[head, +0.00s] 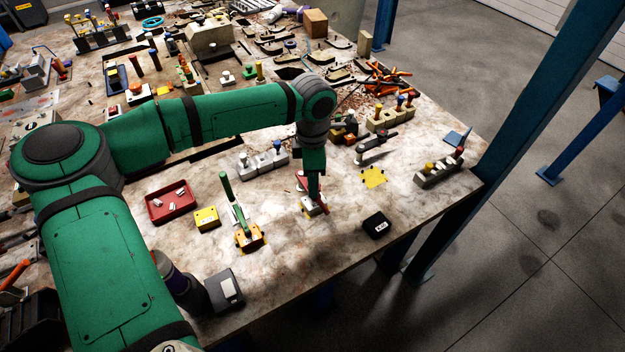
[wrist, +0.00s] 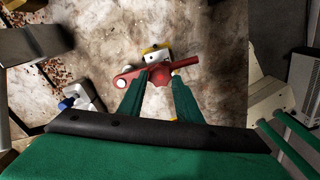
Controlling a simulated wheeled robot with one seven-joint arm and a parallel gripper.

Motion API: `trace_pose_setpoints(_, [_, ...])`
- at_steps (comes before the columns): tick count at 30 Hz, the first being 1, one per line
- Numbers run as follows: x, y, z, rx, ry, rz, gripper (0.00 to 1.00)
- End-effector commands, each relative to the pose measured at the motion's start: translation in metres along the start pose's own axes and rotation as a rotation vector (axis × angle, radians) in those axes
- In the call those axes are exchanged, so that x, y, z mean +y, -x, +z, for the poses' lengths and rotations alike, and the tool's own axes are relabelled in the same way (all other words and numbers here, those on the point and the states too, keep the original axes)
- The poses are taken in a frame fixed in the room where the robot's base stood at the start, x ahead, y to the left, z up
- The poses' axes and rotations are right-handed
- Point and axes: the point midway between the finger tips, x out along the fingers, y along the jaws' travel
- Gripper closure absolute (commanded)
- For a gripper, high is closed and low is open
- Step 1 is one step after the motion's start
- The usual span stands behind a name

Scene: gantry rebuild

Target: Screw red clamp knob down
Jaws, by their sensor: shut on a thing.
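The red clamp knob (wrist: 160,76) shows in the wrist view between the green fingertips of my gripper (wrist: 161,77). It has a flat red arm reaching left to a round end with a pale centre, and a shorter arm to the right. A white and yellow block (wrist: 154,54) lies just beyond it, partly hidden by the red part. In the head view my gripper (head: 315,203) points down at the red clamp (head: 301,181) near the front of the table. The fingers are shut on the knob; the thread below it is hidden.
A green-handled toggle clamp (head: 240,215) stands left of my gripper. A yellow block (head: 207,218) and a red tray (head: 171,205) are farther left. A grey block with several pegs (head: 262,161) stands behind. A black box (head: 377,225) sits right, near the table edge.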

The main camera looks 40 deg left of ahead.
Motion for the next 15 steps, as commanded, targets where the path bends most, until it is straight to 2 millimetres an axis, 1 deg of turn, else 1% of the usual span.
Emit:
trace_pose_setpoints(10, [0.0018,0.0014,-0.0002,-0.001,-0.016,0.004,0.91])
trace_pose_setpoints(11, [0.0018,0.0014,-0.0002,-0.001,-0.016,0.005,0.64])
trace_pose_setpoints(12, [0.0018,0.0013,-0.0002,0.0,-0.015,0.005,0.56])
trace_pose_setpoints(15, [0.0014,0.001,-0.0001,0.0,-0.015,0.003,0.56])
